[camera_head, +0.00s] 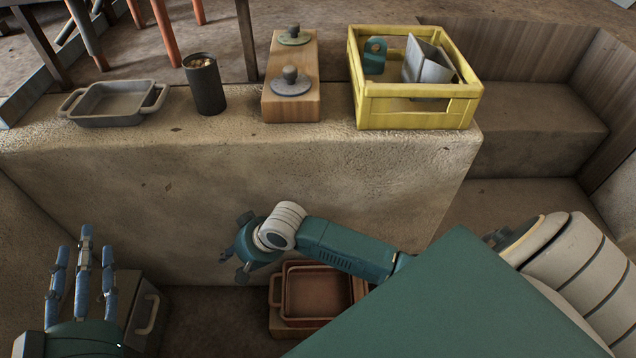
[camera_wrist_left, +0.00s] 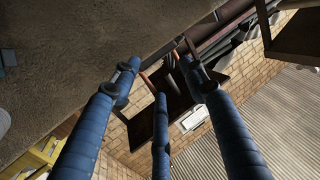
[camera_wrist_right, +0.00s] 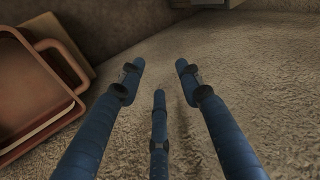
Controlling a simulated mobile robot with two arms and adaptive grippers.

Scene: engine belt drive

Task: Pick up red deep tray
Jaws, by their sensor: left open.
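The red deep tray (camera_head: 318,293) is a reddish-brown rectangular tray low at the foot of the stone bench in the head view, partly hidden by my right arm. It seems to sit on a wooden block. The right wrist view shows its rim and a loop handle (camera_wrist_right: 66,62) at the left edge. My right gripper (camera_head: 236,254) is left of the tray and apart from it. In its wrist view the right gripper (camera_wrist_right: 159,72) has its fingers spread with nothing between them. My left gripper (camera_head: 84,252) is open and empty at the lower left, far from the tray.
On the stone bench (camera_head: 300,160) stand a grey tray (camera_head: 115,103), a dark cup (camera_head: 205,85), a wooden block with knobs (camera_head: 290,75) and a yellow crate (camera_head: 415,112). A grey drawer box (camera_head: 148,312) stands on the floor beside my left gripper.

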